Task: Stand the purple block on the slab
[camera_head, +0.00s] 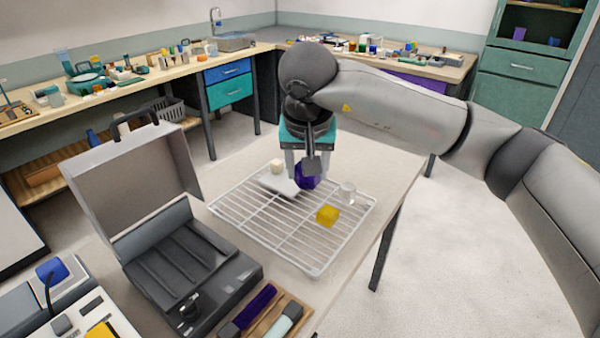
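The purple block (309,180) is at the far part of the white wire rack (258,226), at the right end of the pale flat slab (281,185). My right gripper (307,174) points down over the block, with its fingers on either side of it. The fingers and wrist hide part of the block. I cannot tell whether the fingers press on it, or whether it touches the slab or rack. My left gripper is not in view.
A yellow block (327,215) and a clear glass piece (347,194) are on the rack's right part. A small cream block (277,167) is by the slab's far end. An open grey case (185,262) stands left of the rack, and a wooden tray (262,318) lies in front.

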